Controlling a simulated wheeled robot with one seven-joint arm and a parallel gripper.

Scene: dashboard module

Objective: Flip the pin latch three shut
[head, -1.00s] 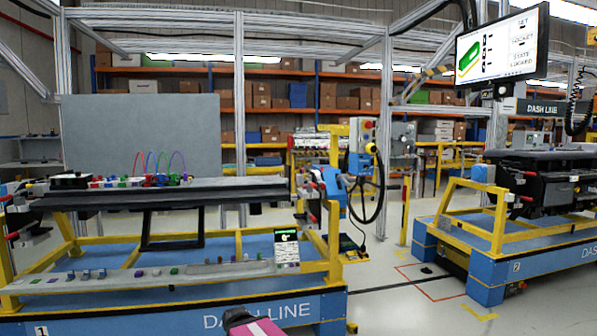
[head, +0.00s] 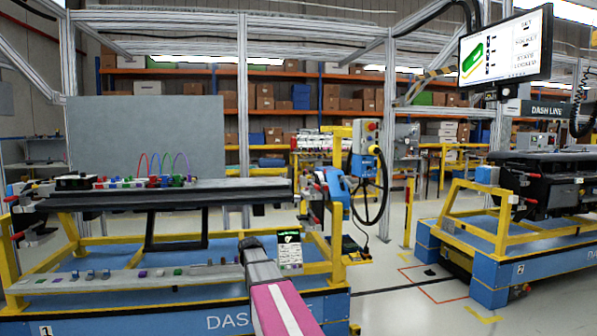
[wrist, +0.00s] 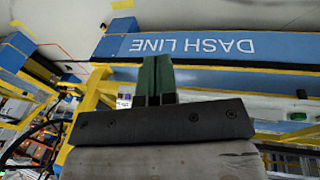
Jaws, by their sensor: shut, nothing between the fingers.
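My gripper (wrist: 155,78) shows in the wrist view as two dark green fingers side by side, shut with nothing between them. It is in the air, apart from the blue DASH LINE base (wrist: 200,47), which appears upside down there. In the head view my pink and grey arm rises from the bottom middle, and I cannot make out the fingers. The dashboard module (head: 170,199) is a long dark beam on the left yellow-framed cart. Small red-handled parts (head: 320,187) sit at its right end. I cannot tell which part is pin latch three or how it stands.
A ledge (head: 130,277) with several small parts runs along the cart's front. A second cart (head: 490,225) stands at the right, with a monitor (head: 505,48) above.

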